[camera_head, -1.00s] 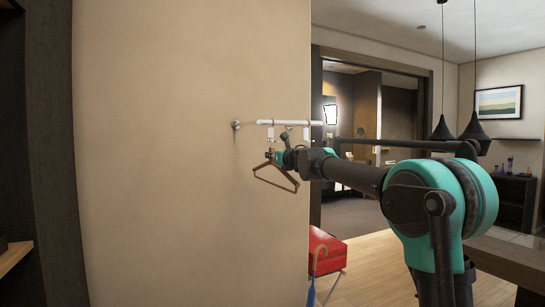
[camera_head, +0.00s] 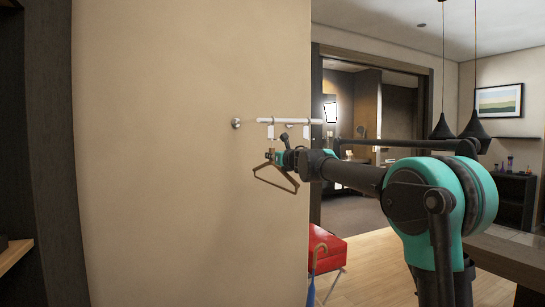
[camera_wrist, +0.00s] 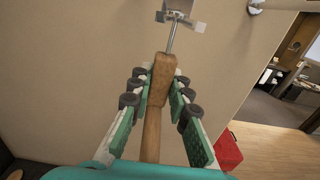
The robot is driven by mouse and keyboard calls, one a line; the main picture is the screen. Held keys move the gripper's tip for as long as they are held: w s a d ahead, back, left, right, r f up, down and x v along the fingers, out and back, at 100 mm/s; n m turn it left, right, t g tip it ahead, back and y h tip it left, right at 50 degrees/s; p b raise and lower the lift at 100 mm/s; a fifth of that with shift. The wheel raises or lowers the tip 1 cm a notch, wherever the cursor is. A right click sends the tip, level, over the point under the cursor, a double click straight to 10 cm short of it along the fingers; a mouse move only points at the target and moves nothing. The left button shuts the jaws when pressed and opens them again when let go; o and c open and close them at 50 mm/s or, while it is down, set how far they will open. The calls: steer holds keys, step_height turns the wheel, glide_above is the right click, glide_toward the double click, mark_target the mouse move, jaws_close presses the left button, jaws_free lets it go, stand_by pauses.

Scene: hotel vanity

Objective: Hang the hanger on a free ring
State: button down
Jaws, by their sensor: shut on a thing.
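The brown wooden hanger (camera_head: 276,181) hangs below my gripper (camera_head: 277,157), beside the beige wall. In the wrist view, my gripper (camera_wrist: 153,100) is shut on the hanger's wooden neck (camera_wrist: 160,80), with fingers on both sides. The hanger's metal stem (camera_wrist: 171,38) points up to a pale metal ring fitting (camera_wrist: 182,20); I cannot tell whether they are joined. The white rail (camera_head: 288,121) is just above my gripper. A ring fitting (camera_head: 270,132) hangs near its left end, and another (camera_head: 306,132) further right. Part of the row is hidden by my wrist.
A round wall mount (camera_head: 236,124) is left of the rail. A red seat (camera_head: 326,249) with a blue umbrella (camera_head: 311,289) by it stands below right. A doorway opens behind my arm. The wall below the hanger is bare.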

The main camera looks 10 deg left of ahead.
steer(key=c, duration=1.3)
jaws_free()
steer(key=shift+c, duration=0.2)
